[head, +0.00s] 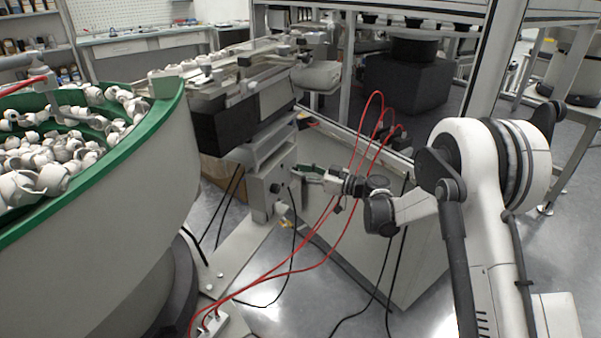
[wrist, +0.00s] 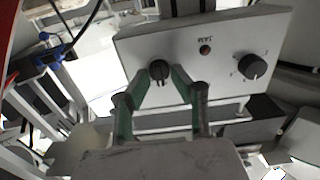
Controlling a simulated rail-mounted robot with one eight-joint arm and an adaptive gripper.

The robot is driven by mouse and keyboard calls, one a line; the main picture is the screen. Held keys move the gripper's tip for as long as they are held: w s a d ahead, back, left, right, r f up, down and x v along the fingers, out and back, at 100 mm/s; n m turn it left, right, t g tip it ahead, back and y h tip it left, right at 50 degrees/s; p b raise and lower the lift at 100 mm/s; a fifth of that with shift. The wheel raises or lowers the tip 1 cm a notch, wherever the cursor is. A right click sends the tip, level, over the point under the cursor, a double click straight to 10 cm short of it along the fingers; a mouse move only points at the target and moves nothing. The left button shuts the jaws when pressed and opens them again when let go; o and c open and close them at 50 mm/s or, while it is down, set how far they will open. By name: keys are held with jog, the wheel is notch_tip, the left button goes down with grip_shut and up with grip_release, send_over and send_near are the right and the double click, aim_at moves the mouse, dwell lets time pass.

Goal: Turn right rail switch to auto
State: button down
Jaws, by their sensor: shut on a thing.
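A light grey control box (head: 268,182) stands below the feeder rail in the head view. Its panel (wrist: 185,45) fills the upper middle of the wrist view. A black rotary switch (wrist: 159,71) sits on the panel's left part, with its pointer toward the bottom of the picture. My gripper (head: 301,171) reaches the box from the right. In the wrist view, its green fingers (wrist: 160,84) close around this switch from both sides. Small panel lettering appears upside down; I cannot read the switch's setting.
A second black knob (wrist: 252,67) and a small red button (wrist: 204,50) are on the same panel. A green-rimmed bowl (head: 110,165) of white parts stands left. Red hoses (head: 325,222) loop near my arm. A grey cabinet (head: 350,230) stands behind my gripper.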

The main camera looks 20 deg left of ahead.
jog(key=shift+m, duration=0.3)
jog(key=shift+w+f+m+b, duration=0.1)
jog(key=shift+m+b, duration=0.2)
jog(key=shift+m, duration=1.75)
jog(key=shift+w+m+b, duration=0.1)
jog(key=shift+m+b, duration=0.15)
jog(key=shift+m, duration=1.8)
jog(key=c, duration=1.5)
grip_release()
jog(key=d, duration=0.4)
jog(key=s+d, duration=0.1)
jog(key=d, duration=0.7)
jog(key=shift+s, duration=0.2)
